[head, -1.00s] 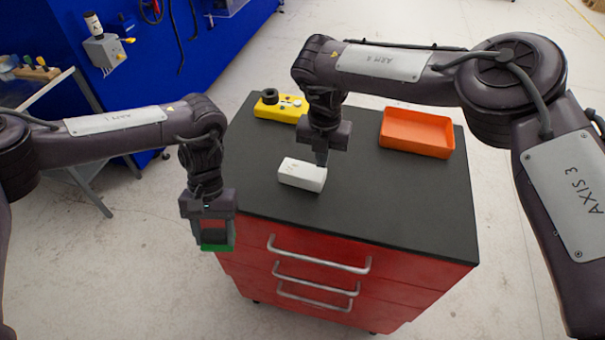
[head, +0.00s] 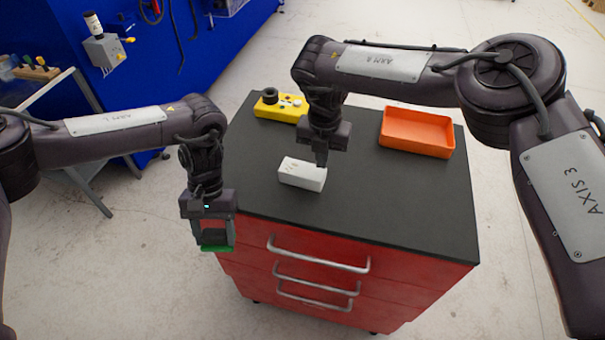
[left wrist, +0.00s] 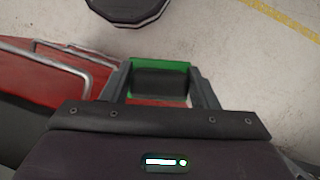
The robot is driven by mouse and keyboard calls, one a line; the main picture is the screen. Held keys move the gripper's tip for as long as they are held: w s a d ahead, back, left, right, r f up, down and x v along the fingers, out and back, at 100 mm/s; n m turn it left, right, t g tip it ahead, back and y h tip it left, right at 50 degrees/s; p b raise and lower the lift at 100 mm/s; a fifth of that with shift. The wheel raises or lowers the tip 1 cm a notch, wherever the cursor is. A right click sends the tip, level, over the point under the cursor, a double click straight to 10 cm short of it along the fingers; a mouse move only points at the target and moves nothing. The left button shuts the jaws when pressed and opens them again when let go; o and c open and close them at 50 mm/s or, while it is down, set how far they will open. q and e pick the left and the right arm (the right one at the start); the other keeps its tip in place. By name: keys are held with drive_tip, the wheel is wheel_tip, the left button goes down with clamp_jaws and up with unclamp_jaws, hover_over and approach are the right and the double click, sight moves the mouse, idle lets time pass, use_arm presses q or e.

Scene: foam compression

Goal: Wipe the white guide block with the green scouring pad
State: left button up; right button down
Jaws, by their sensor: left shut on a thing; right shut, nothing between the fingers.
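The white guide block (head: 302,174) lies on the dark top of the red cabinet, near its front left. My right gripper (head: 320,160) is shut with its fingertips just at the block's back right end; I cannot tell whether they touch it. My left gripper (head: 215,240) is off the cabinet's front left corner, shut on the green scouring pad (head: 218,247). In the left wrist view the pad (left wrist: 160,65) shows as green edges around a dark middle, between the two fingers.
An orange tray (head: 416,146) stands at the back right of the cabinet top (head: 400,200). A yellow box with knobs (head: 276,113) is at the back left. The front right of the top is clear. Handles (head: 318,262) stick out from the cabinet's front.

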use_arm(q)
drive_tip(key=shift+f, duration=0.25)
use_arm(e)
drive_tip(key=shift+f, duration=0.4)
